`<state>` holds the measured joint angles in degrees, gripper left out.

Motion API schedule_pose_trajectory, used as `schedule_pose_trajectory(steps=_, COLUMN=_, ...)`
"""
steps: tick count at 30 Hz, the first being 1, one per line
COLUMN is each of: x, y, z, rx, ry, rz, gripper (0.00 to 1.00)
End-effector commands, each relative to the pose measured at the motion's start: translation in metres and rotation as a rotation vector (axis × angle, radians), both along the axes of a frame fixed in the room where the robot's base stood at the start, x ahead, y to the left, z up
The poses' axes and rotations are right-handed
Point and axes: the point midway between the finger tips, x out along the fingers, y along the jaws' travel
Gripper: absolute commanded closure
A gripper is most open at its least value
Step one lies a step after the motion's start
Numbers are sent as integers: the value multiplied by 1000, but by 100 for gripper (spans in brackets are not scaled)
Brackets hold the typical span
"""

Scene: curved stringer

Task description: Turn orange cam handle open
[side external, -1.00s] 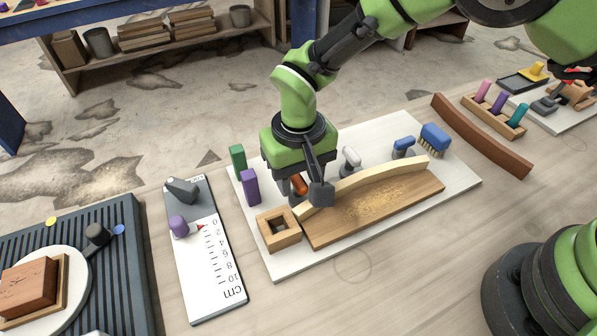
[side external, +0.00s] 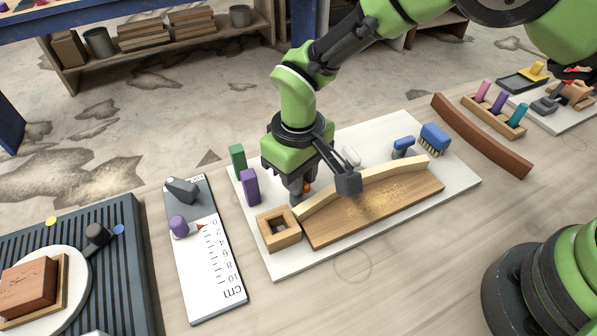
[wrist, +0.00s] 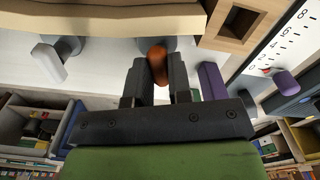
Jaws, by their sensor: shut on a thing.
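The orange cam handle (wrist: 157,62) stands between my gripper's two fingers in the wrist view. In the side view only a small orange part of it (side external: 306,187) shows beside the fingers; the rest is hidden. My gripper (wrist: 156,78) points down and is shut on the orange handle, with a finger on each side. In the side view my gripper (side external: 300,192) is low over the white board, behind the left end of the curved pale strip (side external: 360,178).
A white handle (wrist: 47,62) and a blue handle (side external: 403,143) stand along the strip. A hollow wooden block (side external: 268,236), a purple block (side external: 250,187) and a green block (side external: 238,158) are close by. A ruler board (side external: 200,275) lies left.

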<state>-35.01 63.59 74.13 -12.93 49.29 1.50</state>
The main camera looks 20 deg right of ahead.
Motion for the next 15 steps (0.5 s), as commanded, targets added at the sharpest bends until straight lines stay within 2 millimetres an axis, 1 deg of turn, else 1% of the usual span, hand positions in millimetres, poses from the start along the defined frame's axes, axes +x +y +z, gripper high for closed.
schedule_pose_trajectory(steps=15, x=1, y=0, z=1, rx=1, ry=-2, rz=492, gripper=100)
